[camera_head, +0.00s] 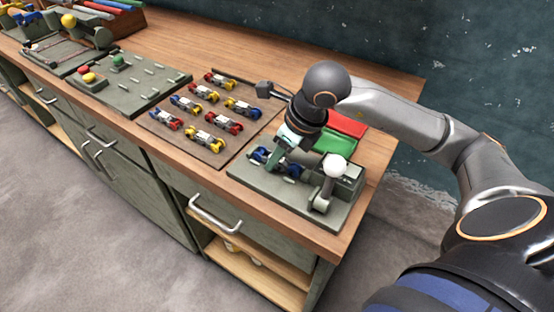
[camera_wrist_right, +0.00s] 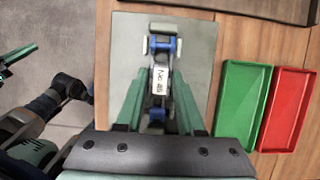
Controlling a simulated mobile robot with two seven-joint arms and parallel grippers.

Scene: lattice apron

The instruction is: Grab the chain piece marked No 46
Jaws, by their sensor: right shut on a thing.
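The chain piece with blue ends (camera_wrist_right: 160,62) is on the grey-green fixture plate (camera_wrist_right: 125,45). Its white label (camera_wrist_right: 160,80) is turned sideways and seems to read No 46. My right gripper (camera_wrist_right: 154,100) is shut on this piece, with one green finger along each side. In the head view my right gripper (camera_head: 277,162) points down at the plate, and the blue end of the piece (camera_head: 261,154) shows beside the fingers. The rest of it is partly hidden by the gripper. Part of what looks like my left gripper (camera_wrist_right: 16,55) shows at the left edge of the wrist view; its jaw state is unclear.
A brown board (camera_head: 181,143) holds several chain pieces in red, yellow and blue. A white-knobbed lever (camera_head: 333,168) stands on the fixture's right. A green tray (camera_head: 335,141) and a red tray (camera_head: 346,124) lie behind it. A pegged plate (camera_head: 130,88) is farther left.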

